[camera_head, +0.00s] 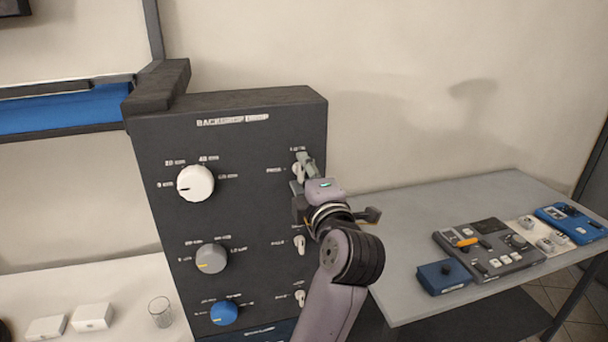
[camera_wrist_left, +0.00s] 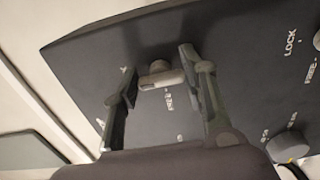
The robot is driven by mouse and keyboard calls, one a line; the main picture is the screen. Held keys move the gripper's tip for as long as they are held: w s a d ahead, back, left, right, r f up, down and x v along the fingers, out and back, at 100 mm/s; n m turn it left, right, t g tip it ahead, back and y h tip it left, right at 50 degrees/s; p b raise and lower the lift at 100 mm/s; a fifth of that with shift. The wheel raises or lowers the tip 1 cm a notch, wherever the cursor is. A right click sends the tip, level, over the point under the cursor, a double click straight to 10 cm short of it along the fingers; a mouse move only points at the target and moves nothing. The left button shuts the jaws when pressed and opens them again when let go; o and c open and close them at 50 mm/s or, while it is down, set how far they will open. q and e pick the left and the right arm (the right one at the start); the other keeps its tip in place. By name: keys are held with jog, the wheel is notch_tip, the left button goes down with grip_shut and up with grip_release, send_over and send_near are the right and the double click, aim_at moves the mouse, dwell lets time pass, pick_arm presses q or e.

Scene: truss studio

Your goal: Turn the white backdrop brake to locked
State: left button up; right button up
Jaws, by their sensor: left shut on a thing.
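The dark backdrop control box (camera_head: 240,150) stands upright with a column of small white levers along its right side. The top white lever (camera_head: 297,171) sits beside small lettering, partly hidden by my left gripper (camera_head: 304,168). Which mark the lever points at cannot be read. The word LOCK (camera_wrist_left: 290,42) shows on the panel in that view. My right gripper is not in view.
A white dial (camera_head: 195,183), a grey dial (camera_head: 211,258) and a blue dial (camera_head: 224,313) line the box's left side. Two lower levers (camera_head: 299,245) sit below my gripper. A grey table (camera_head: 400,225) with control units (camera_head: 490,250) stands at right. A glass (camera_head: 160,311) stands at lower left.

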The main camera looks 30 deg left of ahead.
pick_arm(q)
jog(key=o, duration=1.2)
jog(key=shift+d, duration=0.2)
jog(key=shift+c, duration=0.2)
jog(key=shift+a, duration=0.1)
